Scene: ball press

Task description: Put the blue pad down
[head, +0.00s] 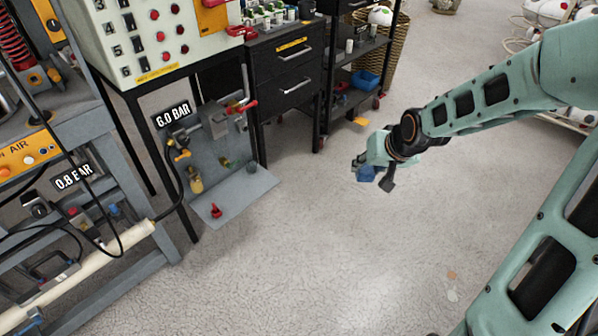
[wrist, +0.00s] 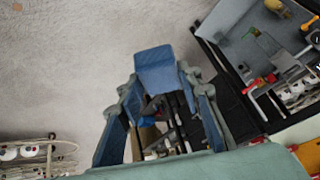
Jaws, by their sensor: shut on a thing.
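The blue pad (head: 366,173) is in my gripper (head: 376,177), which is shut on it. In the head view they are right of centre, with pale floor around them in the picture. My gripper hides part of the pad. In the wrist view the blue pad (wrist: 156,68) shows as a flat blue face at the far end of my fingers (wrist: 165,95). Pale carpet shows behind its upper left side. I cannot tell how high the pad is above the floor.
A black drawer cabinet (head: 287,75) and a shelf with a blue bin (head: 365,80) stand behind. Left is a 6.0 BAR panel with a grey ledge (head: 235,196). White racks (head: 545,15) stand at the upper right. The middle floor (head: 310,260) is mostly clear.

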